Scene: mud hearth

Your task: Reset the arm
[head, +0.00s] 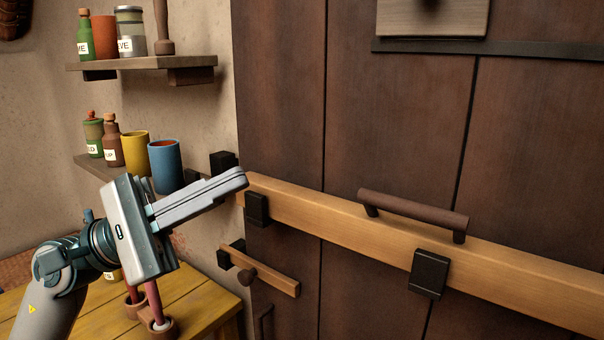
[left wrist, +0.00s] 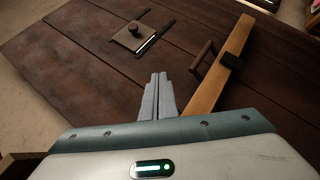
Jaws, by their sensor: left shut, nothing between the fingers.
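My left gripper (head: 243,178) comes in from the left in the head view, with its fingers shut and empty. It is raised in front of the left end of a light wooden bar (head: 340,225), which lies across a dark plank door (head: 285,100). I cannot tell whether the fingertips touch the bar. In the left wrist view the shut fingers (left wrist: 158,82) point toward the door, left of the bar (left wrist: 205,98). My right gripper is not in view.
Two wall shelves (head: 140,62) hold jars, bottles and cups, including a blue cup (head: 165,165) close behind my gripper. A yellow wooden table (head: 195,300) stands below.

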